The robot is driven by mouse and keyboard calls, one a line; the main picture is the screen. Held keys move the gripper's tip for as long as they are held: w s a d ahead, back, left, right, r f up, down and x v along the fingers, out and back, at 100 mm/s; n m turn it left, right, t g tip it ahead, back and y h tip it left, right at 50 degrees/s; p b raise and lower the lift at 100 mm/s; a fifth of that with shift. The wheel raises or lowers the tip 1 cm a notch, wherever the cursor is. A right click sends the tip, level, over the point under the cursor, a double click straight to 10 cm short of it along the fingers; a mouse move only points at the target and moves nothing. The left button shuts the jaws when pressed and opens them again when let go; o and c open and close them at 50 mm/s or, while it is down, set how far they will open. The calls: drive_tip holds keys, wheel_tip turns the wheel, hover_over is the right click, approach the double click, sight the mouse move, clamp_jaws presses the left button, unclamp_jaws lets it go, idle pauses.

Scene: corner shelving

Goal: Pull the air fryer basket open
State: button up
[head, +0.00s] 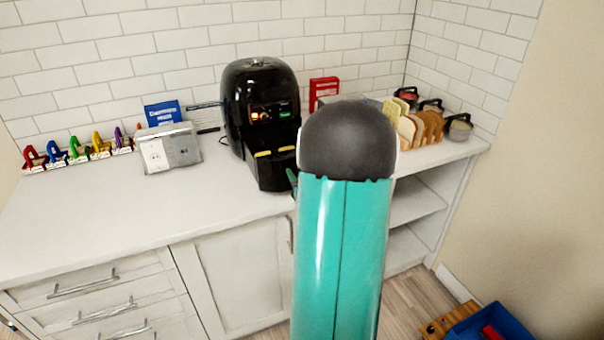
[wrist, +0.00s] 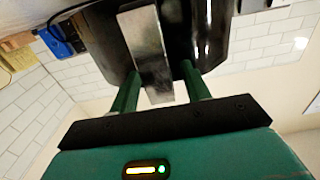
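The black air fryer (head: 258,85) stands on the counter against the tiled wall in the head view. Its basket (head: 272,176) juts out from the lower front, with yellow pieces showing at its top. The air fryer's glossy black body fills the top of the wrist view (wrist: 210,30). A silver handle (wrist: 148,45) lies between the two green fingers of my gripper (wrist: 160,85). The fingers are spread, with a gap on the handle's right side; contact on the left is unclear. My arm hides most of the gripper and the handle in the head view.
The counter's left front (head: 130,215) is clear. A blue bin (head: 495,322) is on the floor.

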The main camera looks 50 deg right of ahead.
drive_tip(key=shift+s, duration=0.1)
drive_tip(key=v, duration=1.3)
drive_tip(key=shift+s+a, duration=0.15)
drive_tip(key=shift+s, duration=0.1)
drive_tip(key=w+a+r+n+g+y, duration=0.1)
drive_tip(key=w+a+r+g, duration=0.15)
drive_tip(key=w+a, duration=0.4)
drive_tip(key=w+a+r+n+g+y, duration=0.1)
drive_tip(key=w+a+r+g+y, duration=0.25)
drive_tip(key=a, duration=0.65)
drive_tip(key=s+a+r+n+g+y, duration=0.1)
drive_tip(key=s+a, duration=0.3)
drive_tip(key=a, duration=0.7)
drive_tip(key=s+a+r+n+g+y, duration=0.1)
drive_tip(key=s+a+n+g+y, duration=0.1)
drive_tip(key=a, duration=1)
drive_tip(key=shift+s+r+n+g+y, duration=0.25)
drive_tip(key=shift+s+n+g+y, duration=0.25)
drive_tip(key=shift+s+y, duration=0.55)
